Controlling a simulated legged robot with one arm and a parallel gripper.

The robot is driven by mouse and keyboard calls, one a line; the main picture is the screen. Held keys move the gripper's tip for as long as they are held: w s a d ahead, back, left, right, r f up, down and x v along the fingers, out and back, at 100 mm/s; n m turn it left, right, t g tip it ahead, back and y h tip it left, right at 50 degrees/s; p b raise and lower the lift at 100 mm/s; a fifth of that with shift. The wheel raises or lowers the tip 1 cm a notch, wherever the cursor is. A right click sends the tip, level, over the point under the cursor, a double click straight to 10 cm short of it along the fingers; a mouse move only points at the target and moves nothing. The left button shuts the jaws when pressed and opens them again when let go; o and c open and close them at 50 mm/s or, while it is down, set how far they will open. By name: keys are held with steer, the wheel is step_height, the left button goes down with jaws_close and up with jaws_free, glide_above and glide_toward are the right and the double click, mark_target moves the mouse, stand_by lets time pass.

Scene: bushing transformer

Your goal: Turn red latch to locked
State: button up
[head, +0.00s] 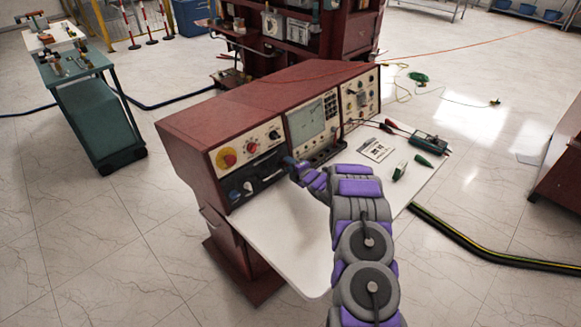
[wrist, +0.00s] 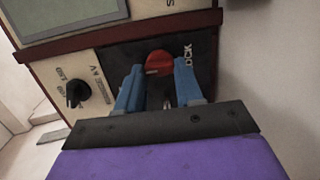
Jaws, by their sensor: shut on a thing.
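The red latch (wrist: 158,63) is a round red knob on a black plate of the console, seen in the wrist view beside lettering that ends in "OCK". My gripper (wrist: 160,85) has two blue fingers, one on each side of the latch, and is shut on it. The lower part of the latch is hidden between the fingers. In the head view my gripper (head: 292,165) reaches the console's lower front panel, and the latch itself is hidden there.
The red console (head: 230,115) carries dials, knobs and a screen. A black knob (wrist: 76,92) is left of the latch. A white worktop (head: 290,235) extends below the panel, with a meter (head: 430,142) and probes at its right. A green cart (head: 95,115) stands at left.

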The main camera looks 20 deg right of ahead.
steer(key=shift+s+f, duration=0.1)
steer(key=shift+f, duration=0.15)
steer(key=o, duration=0.7)
steer(key=shift+c, duration=0.2)
steer(key=shift+o, duration=0.5)
steer(key=shift+r, duration=0.1)
steer(key=p+v, duration=0.3)
steer(key=v, duration=1.4)
steer(key=shift+p, duration=0.3)
steer(key=shift+r, duration=0.15)
